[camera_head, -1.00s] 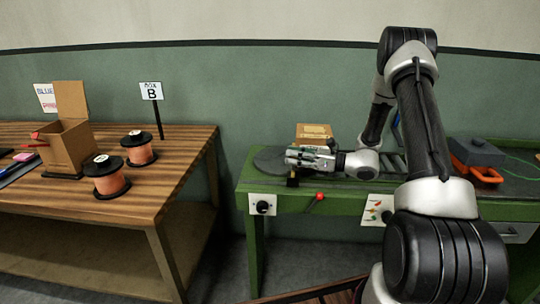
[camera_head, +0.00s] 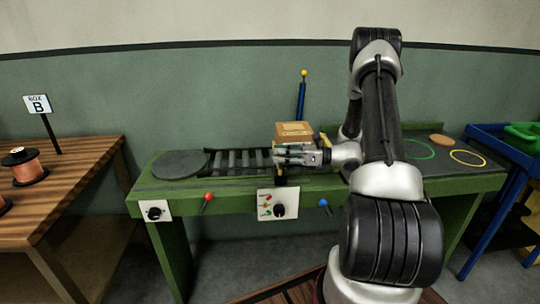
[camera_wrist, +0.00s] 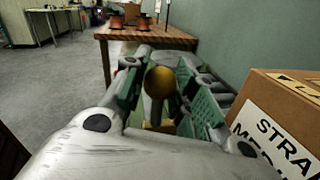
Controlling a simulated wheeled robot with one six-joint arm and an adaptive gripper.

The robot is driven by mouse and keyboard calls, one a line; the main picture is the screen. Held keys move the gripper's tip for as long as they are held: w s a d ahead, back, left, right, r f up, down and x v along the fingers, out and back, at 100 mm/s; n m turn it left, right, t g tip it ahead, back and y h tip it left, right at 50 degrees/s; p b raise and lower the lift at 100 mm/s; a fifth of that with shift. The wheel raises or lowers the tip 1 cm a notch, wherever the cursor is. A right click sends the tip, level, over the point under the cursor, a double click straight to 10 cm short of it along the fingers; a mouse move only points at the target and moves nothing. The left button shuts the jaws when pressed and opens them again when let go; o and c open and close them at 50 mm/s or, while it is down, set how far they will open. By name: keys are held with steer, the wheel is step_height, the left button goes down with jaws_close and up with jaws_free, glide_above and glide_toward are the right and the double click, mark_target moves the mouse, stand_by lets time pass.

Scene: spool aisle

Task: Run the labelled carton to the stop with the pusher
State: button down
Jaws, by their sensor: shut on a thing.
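The labelled carton (camera_head: 294,129) is a brown box standing on the green bench's roller track, just behind my gripper (camera_head: 285,157). In the wrist view it stands close on the right, with a white label on its near face (camera_wrist: 275,135) partly cut off by the frame. My gripper also shows in the wrist view (camera_wrist: 160,90), its fingers shut around a brass ball knob (camera_wrist: 158,82), which appears to be the pusher's handle. The rest of the pusher is mostly hidden by the fingers. Whether it touches the carton cannot be told. I cannot make out the stop.
The rollers (camera_head: 238,161) run left to a grey round turntable (camera_head: 180,164). A red-knobbed lever (camera_head: 208,197), a dial panel (camera_head: 278,204) and a blue knob (camera_head: 323,202) line the bench front. A blue post (camera_head: 301,100) rises behind. A wooden table (camera_head: 75,165) stands left.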

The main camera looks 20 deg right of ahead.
steer(key=w+v, duration=0.1)
steer(key=v, duration=0.6)
steer(key=shift+d, duration=0.6)
steer(key=c, duration=1.1)
jaws_free()
steer(key=v, duration=1.2)
steer(key=shift+w, duration=0.1)
